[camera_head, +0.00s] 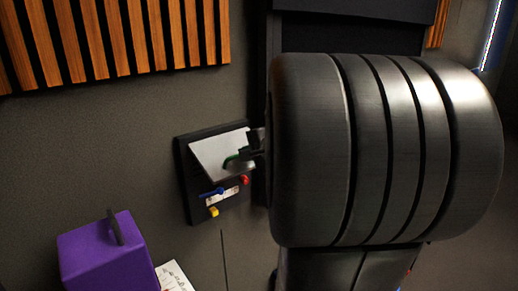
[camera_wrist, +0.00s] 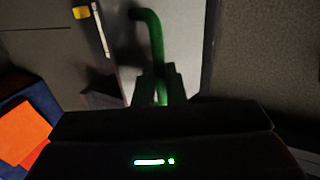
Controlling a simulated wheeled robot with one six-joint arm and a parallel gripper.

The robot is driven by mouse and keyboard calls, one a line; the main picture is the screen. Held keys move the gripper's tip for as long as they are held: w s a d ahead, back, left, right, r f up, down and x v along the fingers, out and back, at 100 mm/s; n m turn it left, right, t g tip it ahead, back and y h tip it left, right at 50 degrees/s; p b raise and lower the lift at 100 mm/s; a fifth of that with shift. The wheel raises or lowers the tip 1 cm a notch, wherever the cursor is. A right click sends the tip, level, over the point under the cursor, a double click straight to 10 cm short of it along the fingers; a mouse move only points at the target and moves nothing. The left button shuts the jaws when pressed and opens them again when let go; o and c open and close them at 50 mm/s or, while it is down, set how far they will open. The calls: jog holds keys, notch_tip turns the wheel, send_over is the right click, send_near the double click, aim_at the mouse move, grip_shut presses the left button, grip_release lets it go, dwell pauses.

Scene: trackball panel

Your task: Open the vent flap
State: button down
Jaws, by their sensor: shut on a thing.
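The vent flap (camera_head: 212,150) is a silver plate on a dark wall panel (camera_head: 184,168), left of centre in the head view. It looks set at an angle to the panel, but how far it stands out is hard to tell. It also shows as a grey plate in the wrist view (camera_wrist: 190,30). A bent green handle (camera_head: 231,160) is on the flap, and it rises between my fingers in the wrist view (camera_wrist: 155,40). My gripper (camera_head: 248,152) is shut on this handle; its fingertips (camera_wrist: 160,88) sit on either side. My arm hides the panel's right side.
Below the flap are a blue lever (camera_head: 211,192), a red knob (camera_head: 244,180) and a yellow knob (camera_head: 213,212). A purple box (camera_head: 105,255) with a dark handle stands at lower left beside a white sheet (camera_head: 172,277). Wooden slats (camera_head: 120,35) line the wall above.

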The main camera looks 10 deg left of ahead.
jog(key=shift+w+r, duration=0.2)
jog(key=c, duration=1.9)
grip_release()
jog(key=o, duration=0.4)
jog(key=shift+w+a+f, duration=0.15)
jog(key=shift+a, duration=0.1)
jog(key=shift+c, duration=0.2)
jog(key=shift+o, duration=0.2)
jog(key=shift+w+a+f, duration=0.1)
jog(key=shift+w+a, duration=0.05)
jog(key=shift+a, duration=0.05)
jog(key=shift+d, duration=0.15)
jog(key=shift+s+d, duration=0.2)
jog(key=shift+s, duration=0.15)
jog(key=b+v, duration=0.3)
jog(key=v, duration=1)
jog(key=shift+r, duration=0.25)
jog(key=shift+a, duration=0.1)
